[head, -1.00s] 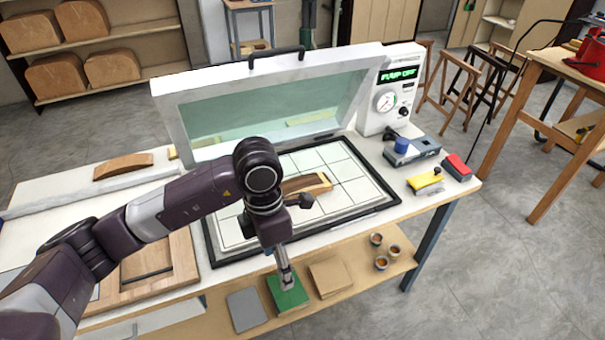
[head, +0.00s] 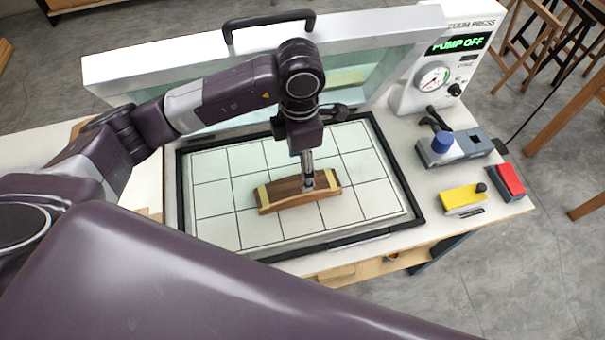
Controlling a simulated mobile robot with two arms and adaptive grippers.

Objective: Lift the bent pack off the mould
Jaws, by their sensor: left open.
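The bent pack (head: 280,188), a dark brown curved strip, lies on the mould on the white gridded bed of the vacuum press. Pale patches show at both ends of the block; the seam between pack and mould (head: 290,201) is hard to make out. My left gripper (head: 308,184) points down over the right half of the pack, its fingertips at or just above it. It is open, and its fingers hide part of the pack. I cannot tell whether they touch it. My right gripper is out of view.
The press lid (head: 250,58) stands open behind the bed, close behind my left arm. The control box (head: 449,65) reads PUMP OFF. A grey unit with a blue knob (head: 455,147), a yellow block (head: 461,195) and a red block (head: 507,181) sit right of the bed. Bed room around the block is clear.

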